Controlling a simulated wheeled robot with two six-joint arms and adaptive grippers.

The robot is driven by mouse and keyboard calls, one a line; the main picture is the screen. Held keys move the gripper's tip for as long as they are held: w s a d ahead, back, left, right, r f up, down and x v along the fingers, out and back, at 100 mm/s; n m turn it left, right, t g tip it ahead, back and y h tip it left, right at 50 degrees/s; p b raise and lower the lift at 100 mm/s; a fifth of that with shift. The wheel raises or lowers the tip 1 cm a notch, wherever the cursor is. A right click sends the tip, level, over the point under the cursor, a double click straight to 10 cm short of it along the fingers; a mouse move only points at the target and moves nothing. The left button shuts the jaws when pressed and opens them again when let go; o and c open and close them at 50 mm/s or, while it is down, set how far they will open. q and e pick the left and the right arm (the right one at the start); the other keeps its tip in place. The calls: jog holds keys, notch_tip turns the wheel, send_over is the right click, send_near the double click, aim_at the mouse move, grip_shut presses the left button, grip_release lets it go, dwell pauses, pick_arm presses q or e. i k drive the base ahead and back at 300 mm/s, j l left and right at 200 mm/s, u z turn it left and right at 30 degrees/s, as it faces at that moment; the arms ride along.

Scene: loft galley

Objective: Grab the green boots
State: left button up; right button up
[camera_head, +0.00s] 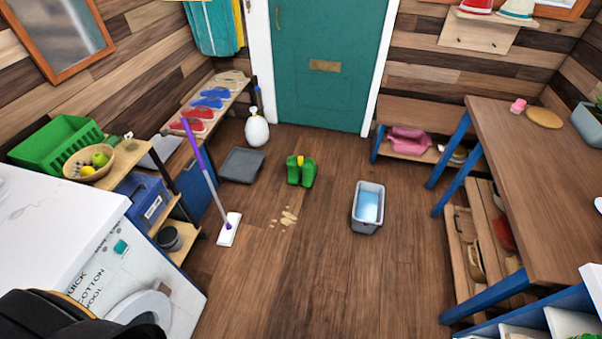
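A pair of green boots (301,171) stands on the wooden floor in the middle of the room, in front of the teal door. A small yellow patch shows between them near the top. The boots stand side by side with clear floor around them. Neither of my grippers is in the head view. A dark rounded shape at the bottom left corner may be part of me.
A grey tray (242,165) and a purple-handled mop (205,170) are left of the boots. A grey tub with blue water (357,222) stands to the right. Light spots (288,217) mark the floor in front. A white washer (120,262) and a table (535,175) flank the free floor.

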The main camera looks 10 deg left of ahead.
aim_at(298, 167)
jog(key=i+u, duration=0.25)
jog(key=i, duration=0.3)
jog(key=i+u, duration=0.2)
jog(key=i, duration=0.35)
jog(key=i+l+u, duration=0.1)
jog(key=i+u, duration=0.15)
jog(key=i, duration=0.25)
jog(key=i+l+u, duration=0.2)
jog(key=i, duration=0.35)
jog(key=i+l+u, duration=0.25)
jog(key=i, duration=0.25)
